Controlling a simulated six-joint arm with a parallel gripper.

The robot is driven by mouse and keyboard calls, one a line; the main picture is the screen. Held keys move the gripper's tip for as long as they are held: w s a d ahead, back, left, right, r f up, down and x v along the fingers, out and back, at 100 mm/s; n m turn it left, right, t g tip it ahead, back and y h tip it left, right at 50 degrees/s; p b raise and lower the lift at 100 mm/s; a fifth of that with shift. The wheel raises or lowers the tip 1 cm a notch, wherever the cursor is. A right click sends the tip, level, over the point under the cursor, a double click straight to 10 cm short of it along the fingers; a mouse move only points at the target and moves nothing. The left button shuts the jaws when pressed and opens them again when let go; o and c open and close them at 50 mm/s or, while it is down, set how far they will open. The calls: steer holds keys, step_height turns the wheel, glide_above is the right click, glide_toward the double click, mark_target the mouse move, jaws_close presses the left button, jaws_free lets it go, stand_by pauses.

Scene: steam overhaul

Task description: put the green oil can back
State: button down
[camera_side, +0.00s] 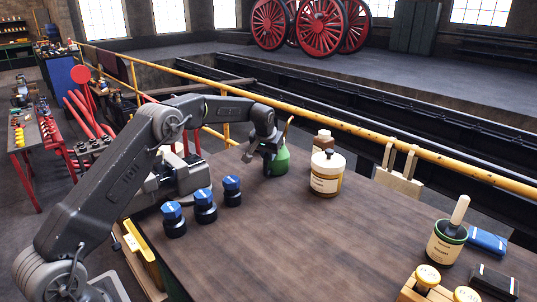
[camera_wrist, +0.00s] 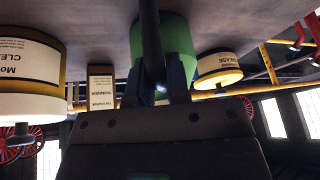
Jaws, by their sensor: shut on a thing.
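The green oil can (camera_side: 281,161) is at the far side of the brown table (camera_side: 255,225), with its thin spout pointing up. My gripper (camera_side: 267,156) is shut on its near left side in the side view. The can looks upright, at or very near the table top; a small gap beneath it cannot be ruled out. In the wrist view, which is upside down, the green can (camera_wrist: 178,42) sits between the fingers of my gripper (camera_wrist: 162,90). A dark bar hides its middle there.
A cream-lidded cleaner jar (camera_side: 326,178) stands right of the can, with a brown thinner container (camera_side: 323,139) behind. Several blue-capped bottles (camera_side: 204,206) stand front left. A brush pot (camera_side: 445,245) is at right. A yellow rail (camera_side: 400,140) runs behind. The table's middle is clear.

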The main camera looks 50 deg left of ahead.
stand_by(0.3)
steer(key=c, duration=1.5)
jaws_free()
steer(key=shift+f, duration=0.2)
steer(key=o, duration=0.4)
steer(key=shift+r, duration=0.15)
